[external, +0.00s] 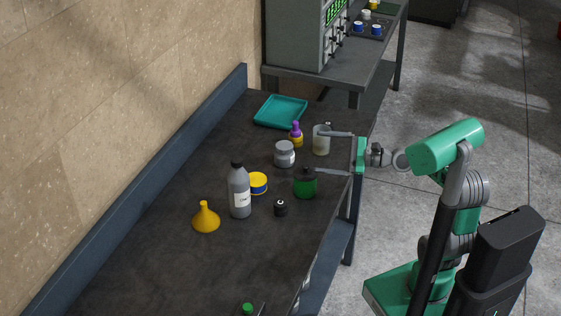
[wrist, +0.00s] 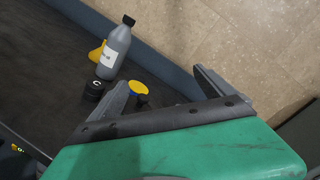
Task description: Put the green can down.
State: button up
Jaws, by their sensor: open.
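The green can (external: 305,186) stands upright on the dark workbench (external: 150,262), near its right edge. My gripper (external: 314,152) reaches in from the right with its two fingers spread wide. The nearer finger passes across the dark top of the can; I cannot tell whether it touches. The farther finger lies by a clear beaker (external: 321,146). Nothing is held between the fingers. In the wrist view my gripper (wrist: 162,76) is also open, and the green can cannot be made out there.
Near the can are a small black jar (external: 281,208), a grey jar (external: 284,155), a yellow tin (external: 258,184) and a purple-topped bottle (external: 296,134). A grey bottle (external: 240,196) and yellow funnel (external: 206,219) stand left. A teal tray (external: 281,112) lies behind. The front-left bench is clear.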

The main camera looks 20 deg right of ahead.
jog(key=m, duration=0.9)
send_near(296, 178)
jog(key=w, duration=0.1)
jog(key=w+f, duration=0.1)
jog(key=w, duration=0.1)
jog(key=shift+w+a+f+p, duration=0.2)
jog(key=shift+w+a+p, duration=0.05)
jog(key=shift+p, duration=0.15)
jog(key=x, duration=0.5)
jog(key=f+b+x, duration=0.1)
jog(key=x, duration=0.1)
jog(key=shift+w+a, duration=0.2)
jog(key=shift+a, duration=0.1)
jog(key=shift+c, duration=0.3)
jog(key=shift+r, duration=0.1)
jog(key=c, duration=1.8)
